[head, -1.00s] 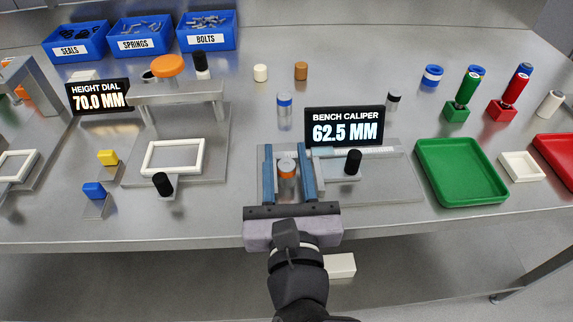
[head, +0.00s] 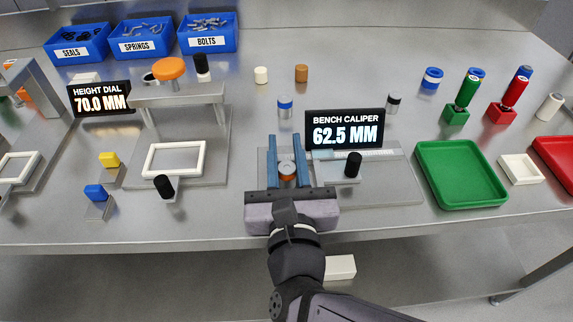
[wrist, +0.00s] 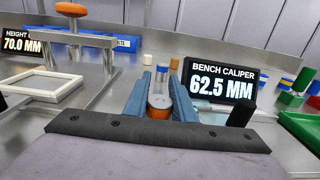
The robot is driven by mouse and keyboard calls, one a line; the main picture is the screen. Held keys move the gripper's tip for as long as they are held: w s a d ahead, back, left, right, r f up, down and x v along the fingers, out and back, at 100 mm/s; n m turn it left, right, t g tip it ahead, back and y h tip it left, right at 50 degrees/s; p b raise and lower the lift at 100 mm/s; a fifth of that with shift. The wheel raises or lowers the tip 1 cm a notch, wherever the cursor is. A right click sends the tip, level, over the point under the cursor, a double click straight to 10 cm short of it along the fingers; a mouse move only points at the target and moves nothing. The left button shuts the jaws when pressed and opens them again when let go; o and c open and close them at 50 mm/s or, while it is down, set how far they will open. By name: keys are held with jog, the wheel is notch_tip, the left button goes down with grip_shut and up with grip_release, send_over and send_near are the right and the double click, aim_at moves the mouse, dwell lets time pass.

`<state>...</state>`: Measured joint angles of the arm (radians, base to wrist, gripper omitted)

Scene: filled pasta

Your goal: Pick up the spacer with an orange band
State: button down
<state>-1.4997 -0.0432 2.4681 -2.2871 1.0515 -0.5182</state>
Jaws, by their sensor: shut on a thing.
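The spacer with an orange band (head: 287,170) is a short metal cylinder, upright between the two blue fingers of my gripper (head: 287,160) at the bench caliper (head: 390,185). My gripper is shut on it. In the wrist view the spacer (wrist: 159,106) sits between the fingers (wrist: 158,95), with its orange band low down. Whether its base touches the caliper plate is hidden. The caliper display reads 62.5 MM.
A blue-banded spacer (head: 285,106) stands behind the caliper. The black caliper knob (head: 353,165) is close right of my fingers. A green tray (head: 462,172) lies to the right, and the height dial stand (head: 180,140) is at left.

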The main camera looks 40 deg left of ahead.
jog(key=shift+r, duration=0.15)
notch_tip(320, 180, up, 28)
jog(key=p, duration=0.8)
